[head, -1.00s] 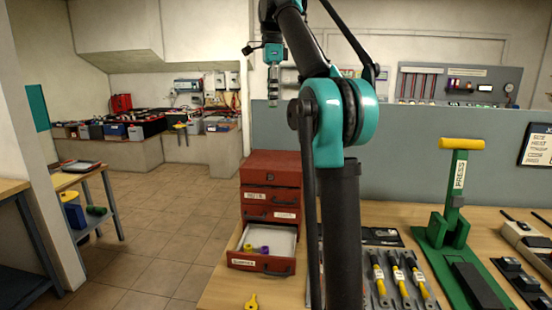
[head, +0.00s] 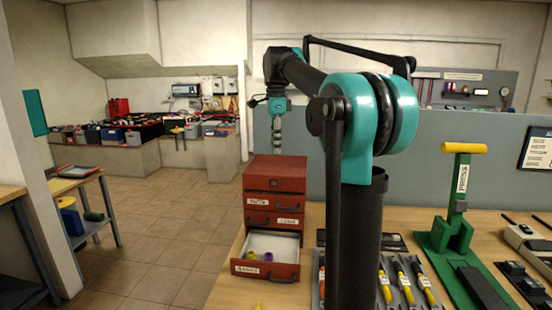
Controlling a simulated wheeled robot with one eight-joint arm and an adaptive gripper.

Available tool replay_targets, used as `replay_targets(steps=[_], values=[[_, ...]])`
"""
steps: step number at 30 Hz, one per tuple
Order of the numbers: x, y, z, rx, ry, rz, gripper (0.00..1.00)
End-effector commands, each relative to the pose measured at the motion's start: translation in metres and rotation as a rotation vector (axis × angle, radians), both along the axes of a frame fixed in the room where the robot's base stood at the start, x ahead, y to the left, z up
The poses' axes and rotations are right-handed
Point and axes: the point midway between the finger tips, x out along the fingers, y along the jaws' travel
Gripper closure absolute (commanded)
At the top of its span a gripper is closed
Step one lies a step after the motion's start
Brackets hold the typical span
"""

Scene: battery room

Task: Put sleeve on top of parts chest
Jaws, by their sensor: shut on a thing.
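The red parts chest (head: 274,181) stands on the table left of my arm. Its bottom drawer (head: 266,270) is pulled open and holds a small yellow piece (head: 251,255) and a purple piece (head: 268,256). My gripper (head: 277,142) points down just over the chest top in the picture. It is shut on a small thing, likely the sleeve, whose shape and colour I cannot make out. A gap to the chest top cannot be judged.
Yellow-handled tools (head: 404,283) lie right of my arm. A green press (head: 457,200) stands farther right. A low grey-blue partition (head: 430,160) runs behind the table. Open floor (head: 150,240) lies to the left.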

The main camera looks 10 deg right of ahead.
Motion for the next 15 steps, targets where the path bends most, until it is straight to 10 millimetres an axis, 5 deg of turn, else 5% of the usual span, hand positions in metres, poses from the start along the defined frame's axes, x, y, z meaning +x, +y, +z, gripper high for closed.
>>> replay_targets(steps=[15], values=[[0.0, 0.0, -0.048, 0.0, 0.0, 0.0, 0.86]])
